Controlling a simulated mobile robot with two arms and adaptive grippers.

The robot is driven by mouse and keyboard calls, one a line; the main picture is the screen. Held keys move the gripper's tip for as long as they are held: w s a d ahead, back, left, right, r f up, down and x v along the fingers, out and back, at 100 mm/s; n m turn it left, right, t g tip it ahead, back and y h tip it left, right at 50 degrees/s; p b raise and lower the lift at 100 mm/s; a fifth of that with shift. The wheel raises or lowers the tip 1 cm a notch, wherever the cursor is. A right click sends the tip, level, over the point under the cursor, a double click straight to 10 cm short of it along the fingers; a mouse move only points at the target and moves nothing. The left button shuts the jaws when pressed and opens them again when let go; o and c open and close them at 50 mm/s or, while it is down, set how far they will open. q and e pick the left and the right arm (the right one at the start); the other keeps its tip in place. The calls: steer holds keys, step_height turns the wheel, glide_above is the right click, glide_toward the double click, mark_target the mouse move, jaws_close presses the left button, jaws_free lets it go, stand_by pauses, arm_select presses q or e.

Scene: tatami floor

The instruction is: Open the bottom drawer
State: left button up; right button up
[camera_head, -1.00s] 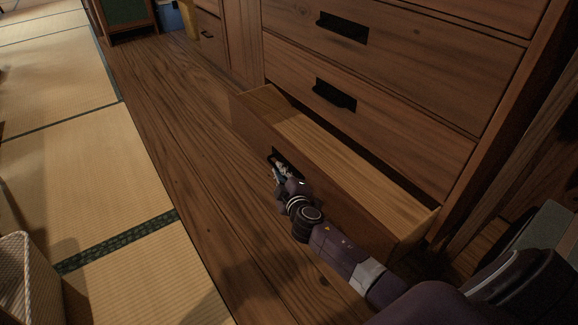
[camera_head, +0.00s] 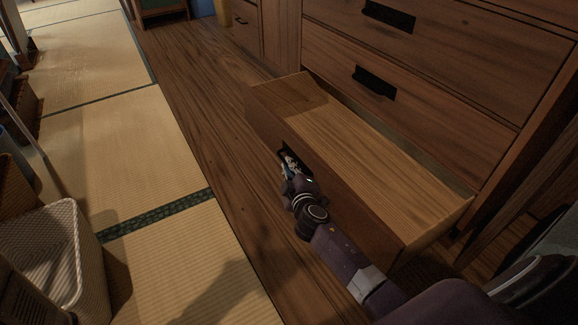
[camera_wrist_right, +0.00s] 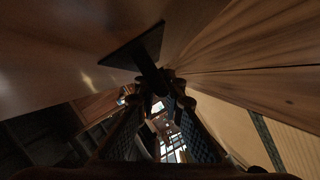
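The bottom drawer (camera_head: 370,135) of the wooden chest is pulled well out, and its bare, light wooden inside shows in the head view. My right gripper (camera_head: 290,167) is at the dark recessed handle on the outer face of the drawer front. In the right wrist view, the black handle (camera_wrist_right: 148,68) reaches in between the tips of my right gripper (camera_wrist_right: 160,84). The fingers converge on it and look shut on it. The exact contact is dark and partly hidden. My left gripper is not in view.
Two closed drawers with black handles (camera_head: 375,82) (camera_head: 389,16) are above the open one. A woven basket (camera_head: 62,250) stands on the tatami at lower left. Wooden floor (camera_head: 205,110) is clear in front of the drawer.

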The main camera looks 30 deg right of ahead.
steer(key=shift+o, duration=0.7)
steer(key=shift+d+r, duration=0.1)
steer(key=shift+r, duration=0.1)
step_height(320, 180, up, 10)
steer(key=shift+f, duration=0.1)
steer(key=shift+f, duration=0.1)
